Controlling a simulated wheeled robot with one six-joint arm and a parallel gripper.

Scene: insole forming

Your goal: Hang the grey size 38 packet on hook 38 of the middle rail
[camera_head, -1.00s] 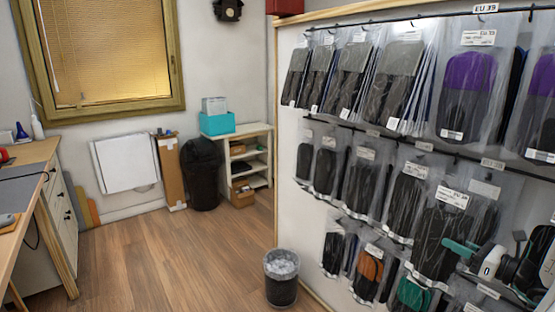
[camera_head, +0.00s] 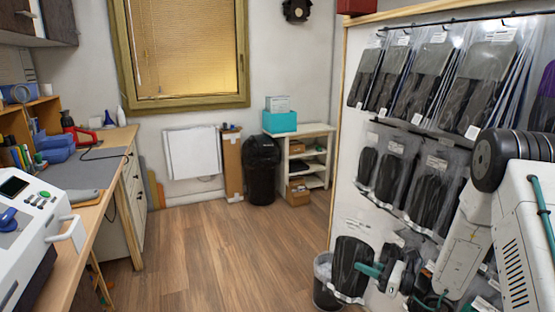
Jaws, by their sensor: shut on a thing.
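My gripper (camera_head: 385,270), with teal fingers, is at the lower right in front of the wall panel. It is shut on a clear packet with dark insoles (camera_head: 351,262), which hangs upright to the left of the fingers. Its label is too small to read, so I cannot confirm the size. The middle rail (camera_head: 399,127) runs across the panel above and behind my gripper, with several packets of dark insoles hanging from it. Its hook numbers cannot be read. My arm hides the rail's right part.
The top rail (camera_head: 450,21) holds several grey-and-black packets. A waste bin (camera_head: 324,283) stands partly behind the held packet. A workbench (camera_head: 108,165) with a white machine (camera_head: 28,215) is on the left. The wooden floor (camera_head: 215,245) between is clear.

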